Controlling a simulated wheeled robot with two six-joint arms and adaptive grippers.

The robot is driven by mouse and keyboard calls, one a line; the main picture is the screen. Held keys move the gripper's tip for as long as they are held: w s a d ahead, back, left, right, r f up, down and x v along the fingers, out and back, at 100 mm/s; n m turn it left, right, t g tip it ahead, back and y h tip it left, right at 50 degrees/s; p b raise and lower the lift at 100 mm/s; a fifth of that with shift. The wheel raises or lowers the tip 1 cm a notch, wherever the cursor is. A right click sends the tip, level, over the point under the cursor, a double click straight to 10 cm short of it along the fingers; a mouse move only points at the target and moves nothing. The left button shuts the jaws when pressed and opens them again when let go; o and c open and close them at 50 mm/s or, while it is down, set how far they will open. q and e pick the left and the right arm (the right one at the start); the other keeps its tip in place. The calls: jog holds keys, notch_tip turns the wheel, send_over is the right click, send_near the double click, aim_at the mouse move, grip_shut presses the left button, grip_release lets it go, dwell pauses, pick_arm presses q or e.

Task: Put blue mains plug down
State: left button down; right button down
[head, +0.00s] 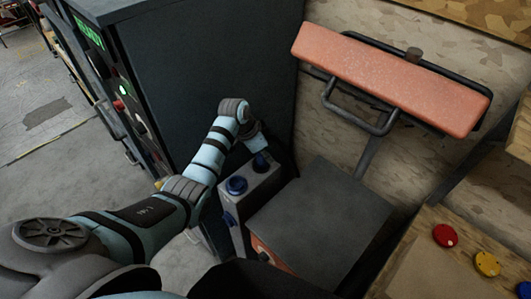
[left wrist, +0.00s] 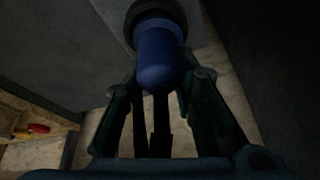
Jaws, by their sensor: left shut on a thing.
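The blue mains plug (left wrist: 162,55) shows large in the left wrist view, with a dark round collar at its far end. My left gripper (left wrist: 162,80) is shut on it, one finger on each side. I cannot tell whether that part is the plug or a fitting on the box. My right gripper is not in view.
A dark cabinet (head: 215,60) stands behind, and a padded orange bench (head: 390,75) is at the upper right. Red and yellow knobs (head: 446,235) sit at the lower right.

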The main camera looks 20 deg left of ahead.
pick_arm(q)
jog(key=shift+s+r, duration=0.15)
jog(key=shift+s, duration=0.1)
jog(key=c, duration=1.3)
grip_release()
jog(key=shift+w+f, duration=0.15)
jog(key=shift+f, duration=0.1)
jog(key=shift+r, duration=0.15)
jog(key=v, duration=1.2)
jog(key=shift+p, duration=0.45)
